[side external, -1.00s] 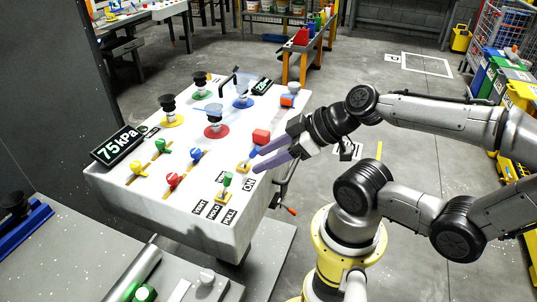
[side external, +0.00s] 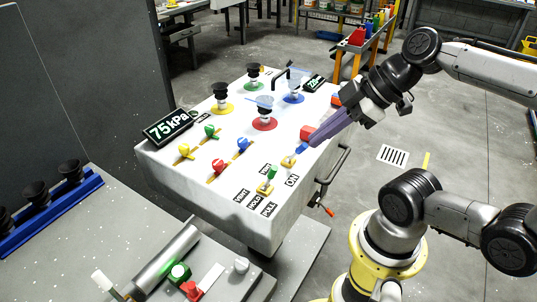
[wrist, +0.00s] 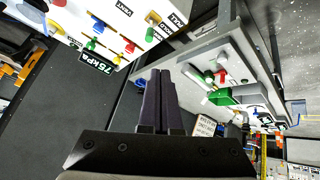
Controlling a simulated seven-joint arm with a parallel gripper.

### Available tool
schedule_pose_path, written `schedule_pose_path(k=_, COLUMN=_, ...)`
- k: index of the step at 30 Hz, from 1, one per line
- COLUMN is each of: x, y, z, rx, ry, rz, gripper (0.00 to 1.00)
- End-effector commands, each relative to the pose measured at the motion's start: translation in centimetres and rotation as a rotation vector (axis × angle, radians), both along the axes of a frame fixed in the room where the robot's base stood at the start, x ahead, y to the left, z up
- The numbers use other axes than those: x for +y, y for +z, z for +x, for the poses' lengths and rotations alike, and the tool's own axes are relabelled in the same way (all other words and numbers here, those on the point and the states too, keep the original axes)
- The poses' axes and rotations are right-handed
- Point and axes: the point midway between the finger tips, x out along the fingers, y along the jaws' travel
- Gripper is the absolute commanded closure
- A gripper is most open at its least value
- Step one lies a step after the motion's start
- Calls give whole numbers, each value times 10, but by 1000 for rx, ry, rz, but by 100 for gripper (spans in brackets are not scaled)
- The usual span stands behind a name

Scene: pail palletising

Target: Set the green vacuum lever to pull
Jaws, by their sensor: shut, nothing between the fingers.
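The green vacuum lever (side external: 270,174) has a green knob on a short stem above a yellow base. It stands near the front edge of the white panel, behind the VENT, HOLD and PULL labels (side external: 255,201). Its exact position is hard to read. A green knob that looks like it shows at the top of the wrist view (wrist: 149,34). My gripper (side external: 312,143) points down and left, its purple fingers shut and empty. It is up and right of the lever, apart from it, by the blue switch. The shut fingers also fill the middle of the wrist view (wrist: 160,76).
The blue switch (side external: 302,149) and a red block (side external: 307,132) sit close to my fingertips. Red, yellow, green and blue sliders and suction cups crowd the panel (side external: 165,165). A grey bench (side external: 90,230) stands at front left. A 75 kPa display (side external: 168,127) stands on the left edge.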

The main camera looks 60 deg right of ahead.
Motion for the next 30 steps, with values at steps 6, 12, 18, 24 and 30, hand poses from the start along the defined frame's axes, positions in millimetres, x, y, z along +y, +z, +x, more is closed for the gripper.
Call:
schedule_pose_path(k=6, x=-14, y=37, z=18, rx=152, ry=221, rz=-106, gripper=100)
schedule_pose_path(k=12, x=-30, y=58, z=47, rx=301, ry=404, rz=-188, gripper=100)
schedule_pose_path(k=18, x=-43, y=64, z=88, rx=443, ry=559, rz=-252, gripper=100)
schedule_pose_path(k=24, x=-46, y=51, z=139, rx=571, ry=685, rz=-300, gripper=100)
schedule_pose_path(k=30, x=-33, y=21, z=181, rx=650, ry=769, rz=-316, gripper=100)
